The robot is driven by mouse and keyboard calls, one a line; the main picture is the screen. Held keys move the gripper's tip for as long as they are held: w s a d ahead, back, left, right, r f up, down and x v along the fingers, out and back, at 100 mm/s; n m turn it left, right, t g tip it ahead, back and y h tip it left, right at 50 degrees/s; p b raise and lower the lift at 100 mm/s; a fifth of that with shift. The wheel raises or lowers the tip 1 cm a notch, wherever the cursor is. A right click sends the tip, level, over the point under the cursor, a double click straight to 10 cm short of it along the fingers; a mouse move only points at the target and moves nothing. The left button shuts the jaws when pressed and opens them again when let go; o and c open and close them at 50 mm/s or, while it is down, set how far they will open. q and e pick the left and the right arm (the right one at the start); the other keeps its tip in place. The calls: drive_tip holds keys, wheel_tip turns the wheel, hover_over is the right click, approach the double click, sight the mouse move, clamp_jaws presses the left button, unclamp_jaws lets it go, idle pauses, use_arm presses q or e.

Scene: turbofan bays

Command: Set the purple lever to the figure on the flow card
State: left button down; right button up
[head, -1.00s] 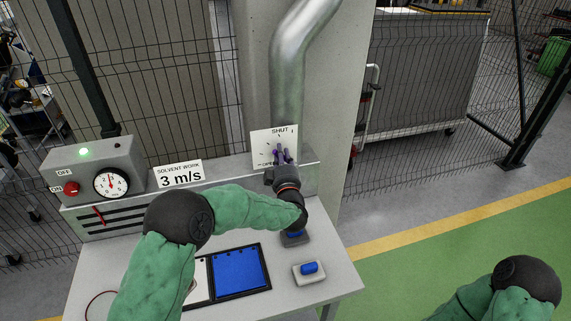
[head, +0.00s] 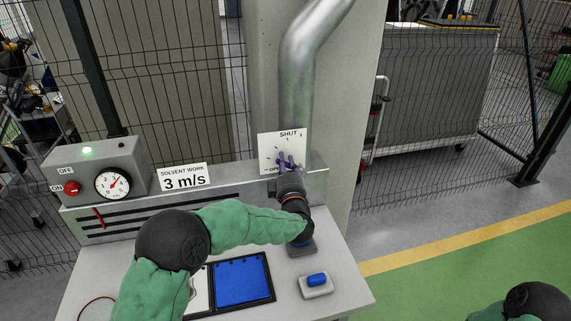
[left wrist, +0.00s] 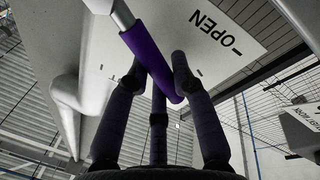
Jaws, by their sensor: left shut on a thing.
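The purple lever (left wrist: 150,58) slants across the left wrist view, between the dark fingers of my left gripper (left wrist: 157,76). My left gripper (head: 289,164) is shut on it, in front of the white lever plate (head: 268,150) marked SHUT at the top and OPEN lower down. In the head view the fingers and lever overlap, so its exact angle is hard to read. The flow card (head: 183,177) reads SOLVENT WORK 3 m/s. The round gauge (head: 113,184) has a red needle pointing up and right. My right gripper is out of view.
A grey switch box with a lit green lamp (head: 87,150) and red knob (head: 72,188) stands at the left. A blue tray (head: 243,280) and a blue block on a grey pad (head: 317,281) lie on the table (head: 345,292). A metal duct (head: 297,85) rises behind the plate.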

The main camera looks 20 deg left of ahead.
use_arm(q)
drive_tip(key=c, duration=1)
unclamp_jaws()
drive_tip(key=v, duration=1.2)
drive_tip(key=shift+f, duration=0.1)
